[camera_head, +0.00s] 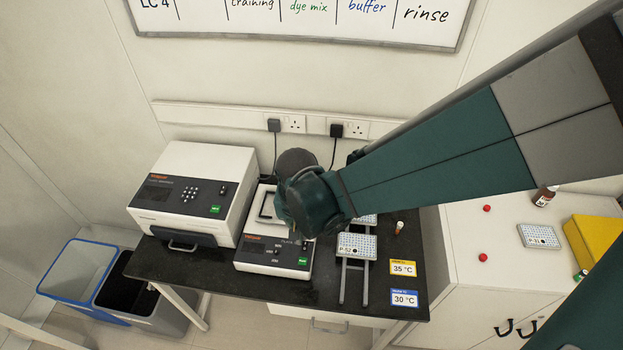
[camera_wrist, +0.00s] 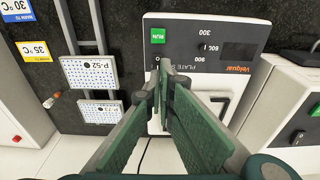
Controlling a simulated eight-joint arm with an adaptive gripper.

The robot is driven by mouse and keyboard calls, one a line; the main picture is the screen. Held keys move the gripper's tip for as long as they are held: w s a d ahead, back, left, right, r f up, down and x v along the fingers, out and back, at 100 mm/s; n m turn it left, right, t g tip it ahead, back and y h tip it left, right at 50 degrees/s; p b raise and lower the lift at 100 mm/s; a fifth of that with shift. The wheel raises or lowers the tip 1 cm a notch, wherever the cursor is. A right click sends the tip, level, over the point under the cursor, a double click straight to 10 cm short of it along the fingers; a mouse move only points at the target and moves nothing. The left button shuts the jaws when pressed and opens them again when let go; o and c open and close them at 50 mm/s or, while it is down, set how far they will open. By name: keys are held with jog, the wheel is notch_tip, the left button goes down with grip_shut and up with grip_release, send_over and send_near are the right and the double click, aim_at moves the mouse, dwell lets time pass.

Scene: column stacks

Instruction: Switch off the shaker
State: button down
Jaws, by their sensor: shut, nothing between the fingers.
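The plate shaker (camera_head: 262,267) is a white box with a dark front panel in the middle of the black bench. In the wrist view the shaker (camera_wrist: 190,25) appears upside down, with a lit green RUN lamp (camera_wrist: 158,35) and speed marks 300, 600 and 900. The RUN lamp also shows in the head view (camera_head: 303,261). My gripper (camera_wrist: 170,72) is shut and empty, its fingertips over the shaker's panel near the RUN lamp. Whether they touch it cannot be told. The fingers hide part of the panel, and the wrist hides the shaker's right back in the head view.
A larger white instrument (camera_head: 205,165) with its own green lamp stands left of the shaker. Right of it, well plates (camera_head: 356,247) sit on rails, near 35 °C (camera_head: 403,267) and 30 °C (camera_head: 404,298) cards. The bench's front strip is clear.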

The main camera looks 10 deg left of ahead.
notch_tip(320, 180, up, 7)
jog(key=shift+s+p, duration=0.4)
jog(key=shift+s, duration=0.05)
dwell(0.6)
jog(key=s+d+r+t+b, duration=0.1)
jog(key=d+r, duration=0.3)
jog(key=d, duration=0.6)
jog(key=s+d+r+t+b, duration=0.1)
jog(key=d+r+t, duration=0.2)
jog(key=d, duration=0.8)
jog(key=s+d+r+t+b, duration=0.1)
jog(key=d+r, duration=0.4)
jog(key=d, duration=0.5)
jog(key=shift+s+d+t+b, duration=0.2)
jog(key=shift+d+t+b, duration=0.2)
jog(key=shift+t, duration=0.1)
